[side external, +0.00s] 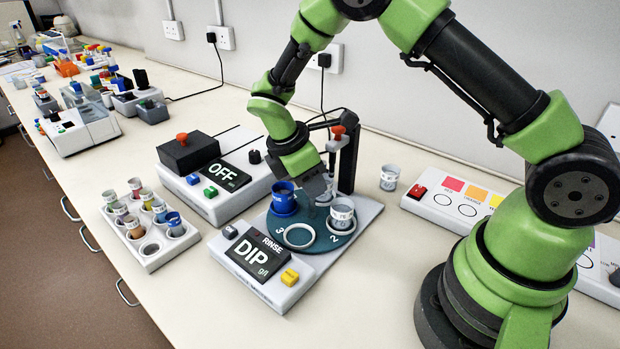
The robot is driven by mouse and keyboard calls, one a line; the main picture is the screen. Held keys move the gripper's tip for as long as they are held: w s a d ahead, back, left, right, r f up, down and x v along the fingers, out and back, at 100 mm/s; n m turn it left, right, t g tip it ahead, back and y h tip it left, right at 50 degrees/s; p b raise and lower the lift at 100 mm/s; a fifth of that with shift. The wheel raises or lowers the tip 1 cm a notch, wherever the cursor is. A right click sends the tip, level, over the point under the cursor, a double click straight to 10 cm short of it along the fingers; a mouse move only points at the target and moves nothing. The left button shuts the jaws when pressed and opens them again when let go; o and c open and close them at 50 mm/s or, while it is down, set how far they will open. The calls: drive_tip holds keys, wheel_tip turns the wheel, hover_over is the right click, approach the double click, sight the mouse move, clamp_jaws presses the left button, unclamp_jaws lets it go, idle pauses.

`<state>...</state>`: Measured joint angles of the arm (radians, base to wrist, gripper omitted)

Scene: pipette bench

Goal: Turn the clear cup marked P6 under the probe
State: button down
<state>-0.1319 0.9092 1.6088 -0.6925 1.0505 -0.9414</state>
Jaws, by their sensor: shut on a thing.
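A dark teal turntable (318,240) with numbered seats sits on a grey base. A blue cup (284,200) stands at its left, and a clear cup with grey contents and a printed label (342,215) stands at seat 2. The seat 3 ring (299,236) at the front is empty. My gripper (321,190) reaches down at the back of the turntable, shut on a pale cup (327,194) mostly hidden by the jaws. The black probe stand (349,160) with a red knob rises just behind. I cannot read P6 on any cup; the probe tip is hidden.
The base's display reads DIP and RINSE (262,255). A rack of filled cups (150,225) is at left. A loose pale cup (390,177) stands right of the probe stand. A panel with coloured squares (455,200) lies at right.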

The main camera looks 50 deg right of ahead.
drive_tip(key=shift+n, duration=0.3)
drive_tip(key=shift+s+n+t+h, duration=0.1)
drive_tip(key=shift+n+t+h, duration=0.35)
drive_tip(key=shift+n, duration=0.95)
drive_tip(key=shift+n+t, duration=0.95)
drive_tip(key=shift+n, duration=1.05)
drive_tip(key=shift+s+n+t+y, duration=0.1)
drive_tip(key=shift+n+t+y, duration=0.35)
drive_tip(key=shift+n, duration=1)
drive_tip(key=shift+n+t+y, duration=0.2)
drive_tip(key=shift+n+t, duration=0.35)
drive_tip(key=shift+n, duration=1.5)
drive_tip(key=c, duration=0.8)
unclamp_jaws()
drive_tip(key=shift+c, duration=0.2)
